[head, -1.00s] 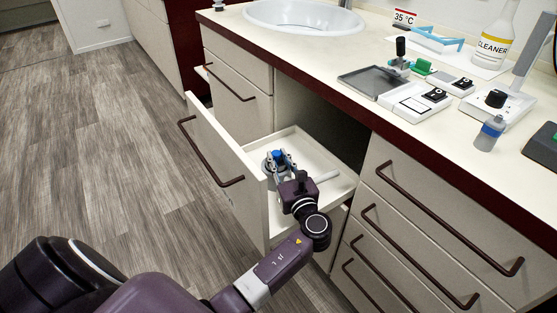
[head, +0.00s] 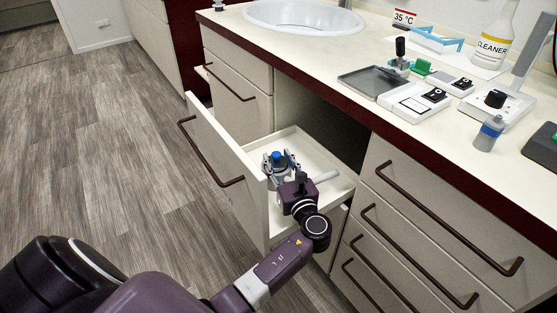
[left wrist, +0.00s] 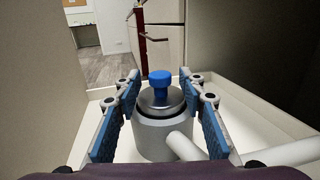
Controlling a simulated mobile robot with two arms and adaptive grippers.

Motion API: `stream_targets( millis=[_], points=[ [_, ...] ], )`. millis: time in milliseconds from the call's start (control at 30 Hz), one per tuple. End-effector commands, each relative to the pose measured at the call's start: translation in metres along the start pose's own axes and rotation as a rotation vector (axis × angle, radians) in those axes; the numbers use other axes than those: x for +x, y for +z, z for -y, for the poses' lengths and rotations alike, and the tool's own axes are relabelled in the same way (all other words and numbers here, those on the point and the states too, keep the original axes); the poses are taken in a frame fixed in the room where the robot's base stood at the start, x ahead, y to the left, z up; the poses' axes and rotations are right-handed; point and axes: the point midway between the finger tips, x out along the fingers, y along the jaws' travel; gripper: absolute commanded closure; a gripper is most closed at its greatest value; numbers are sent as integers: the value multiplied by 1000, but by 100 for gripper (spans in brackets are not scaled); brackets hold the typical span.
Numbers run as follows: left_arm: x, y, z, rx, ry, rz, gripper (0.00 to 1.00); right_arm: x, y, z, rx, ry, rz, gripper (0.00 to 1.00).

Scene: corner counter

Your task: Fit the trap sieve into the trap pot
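The trap pot (left wrist: 160,143) is a grey cylinder with pale pipe stubs, standing in the open drawer. The trap sieve (left wrist: 160,102), a round metallic piece with a blue knob (left wrist: 160,77), sits upright in the pot's mouth; how deep its lower part goes is hidden. In the head view the blue knob (head: 276,155) shows above the pot (head: 277,175). My left gripper (head: 281,160) is open, its blue-padded fingers spread on both sides of the sieve and apart from the knob. The wrist view shows the same fingers (left wrist: 161,122). My right gripper is not in view.
The drawer's front panel (head: 226,165) stands close left of the gripper, and the counter edge (head: 345,115) overhangs to the right. The drawer floor is otherwise largely clear.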

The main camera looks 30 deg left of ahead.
Motion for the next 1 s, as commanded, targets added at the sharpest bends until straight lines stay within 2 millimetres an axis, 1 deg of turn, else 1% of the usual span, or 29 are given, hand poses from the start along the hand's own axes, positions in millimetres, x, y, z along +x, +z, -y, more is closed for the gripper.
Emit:
stream_targets(
  millis=[100,300,333,400,500,600,700,833,1000],
  points=[
    [0,-1,0,-1,0,0,63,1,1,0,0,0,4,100],
    [0,-3,0,-1,0,1,63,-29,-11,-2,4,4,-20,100],
    [-4,-3,0,-1,-1,-1,63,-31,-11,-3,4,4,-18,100],
    [-21,-1,1,0,-3,-3,63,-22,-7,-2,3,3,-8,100],
    [-39,-2,0,0,-2,-3,63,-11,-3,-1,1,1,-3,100],
    [-56,-3,0,-1,-1,-3,63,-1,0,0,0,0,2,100],
    [-68,-4,0,0,-1,-2,63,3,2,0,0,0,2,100],
    [-76,-3,0,-1,1,0,63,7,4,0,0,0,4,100],
    [-78,-4,0,0,1,0,63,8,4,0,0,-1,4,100]
  ],
)
